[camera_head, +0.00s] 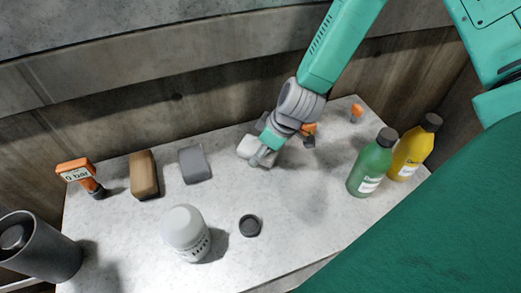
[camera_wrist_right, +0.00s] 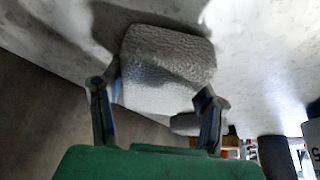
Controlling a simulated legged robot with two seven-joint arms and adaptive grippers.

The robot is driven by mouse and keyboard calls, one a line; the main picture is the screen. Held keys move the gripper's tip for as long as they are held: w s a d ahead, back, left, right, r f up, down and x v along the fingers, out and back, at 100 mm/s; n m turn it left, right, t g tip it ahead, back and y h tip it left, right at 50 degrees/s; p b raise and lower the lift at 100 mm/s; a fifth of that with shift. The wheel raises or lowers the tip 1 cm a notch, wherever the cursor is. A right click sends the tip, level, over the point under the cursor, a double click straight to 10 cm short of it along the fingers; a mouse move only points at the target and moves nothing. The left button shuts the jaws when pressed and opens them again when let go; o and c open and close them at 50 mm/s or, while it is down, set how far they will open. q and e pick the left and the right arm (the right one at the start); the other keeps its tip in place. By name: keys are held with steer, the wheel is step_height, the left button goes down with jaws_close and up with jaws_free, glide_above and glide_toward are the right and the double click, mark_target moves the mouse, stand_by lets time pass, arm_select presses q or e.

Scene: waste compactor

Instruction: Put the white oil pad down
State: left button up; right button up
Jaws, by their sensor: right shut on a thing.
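The white oil pad (camera_head: 245,147) is a pale block over the back middle of the table, partly covered by my right gripper (camera_head: 264,157). In the right wrist view the pad (camera_wrist_right: 165,60) shows a rough, dimpled surface between the two fingers of the gripper (camera_wrist_right: 160,92), which is shut on it. The pad is at or just above the tabletop; I cannot tell whether it touches. My left gripper is not in view.
A grey pad (camera_head: 194,164) and a brown pad (camera_head: 144,174) lie left. A white container (camera_head: 185,230), black cap (camera_head: 249,225), green bottle (camera_head: 371,166) and yellow bottle (camera_head: 413,150) are on the table (camera_head: 305,215).

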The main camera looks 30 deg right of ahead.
steer(key=shift+d, duration=0.15)
steer(key=shift+s+a+f, duration=0.2)
steer(key=shift+a+f, duration=0.1)
steer(key=shift+a, duration=0.1)
steer(key=shift+a+f+b, duration=0.1)
steer(key=shift+b, duration=0.2)
steer(key=shift+c, duration=0.7)
steer(key=o, duration=1.2)
steer(key=shift+s, duration=0.15)
steer(key=shift+c, duration=0.2)
steer(key=shift+w+f, duration=0.15)
steer(key=shift+w, duration=0.05)
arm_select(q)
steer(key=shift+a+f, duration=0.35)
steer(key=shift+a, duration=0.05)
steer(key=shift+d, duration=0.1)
